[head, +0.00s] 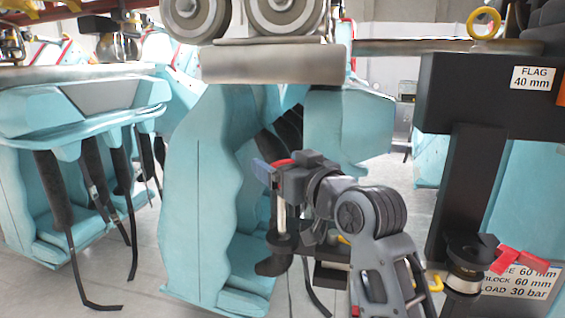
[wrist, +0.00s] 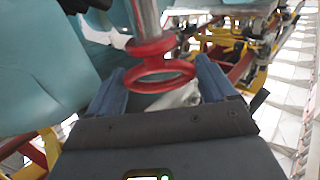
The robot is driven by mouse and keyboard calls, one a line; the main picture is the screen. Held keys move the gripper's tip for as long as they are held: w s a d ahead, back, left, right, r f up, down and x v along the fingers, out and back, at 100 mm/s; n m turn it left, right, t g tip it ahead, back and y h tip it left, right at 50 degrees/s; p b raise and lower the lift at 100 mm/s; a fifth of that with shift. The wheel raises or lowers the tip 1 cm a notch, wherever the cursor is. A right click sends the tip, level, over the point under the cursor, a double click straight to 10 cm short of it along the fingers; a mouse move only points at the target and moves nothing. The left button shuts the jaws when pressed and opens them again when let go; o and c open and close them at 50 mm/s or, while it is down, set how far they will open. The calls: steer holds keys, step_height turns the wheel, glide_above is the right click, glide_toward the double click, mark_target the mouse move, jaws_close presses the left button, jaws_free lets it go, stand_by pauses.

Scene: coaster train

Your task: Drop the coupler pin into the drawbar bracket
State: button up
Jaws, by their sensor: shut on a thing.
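The coupler pin shows a red ring handle and a silver shaft (head: 281,217) in the head view. My gripper (head: 272,170) is shut on the pin at its red ring end. The shaft hangs roughly upright below the blue fingers. In the wrist view the red ring (wrist: 150,86) lies between the blue finger pads (wrist: 160,84), and the shaft (wrist: 145,18) runs out of the top of the picture. A dark part (head: 280,243) sits at the shaft's lower end in the head view. I cannot tell whether it is the drawbar bracket or whether the pin is inside it.
Light-blue train seats (head: 205,200) stand close behind and left of my gripper. A black post (head: 472,185) with a "FLAG 40 mm" label and a red lever (head: 517,262) stands at right. A wheel assembly (head: 275,62) hangs above. Grey floor shows between.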

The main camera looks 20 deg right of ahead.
mark_target(285, 215)
steer(key=shift+f+b, duration=3.4)
steer(key=shift+f, duration=1.6)
steer(key=o, duration=1.2)
steer(key=shift+c, duration=0.2)
steer(key=shift+f, duration=0.1)
steer(key=s+d+b, duration=0.1)
steer(key=s, duration=0.6)
steer(key=shift+s, duration=0.35)
steer(key=shift+d, duration=0.1)
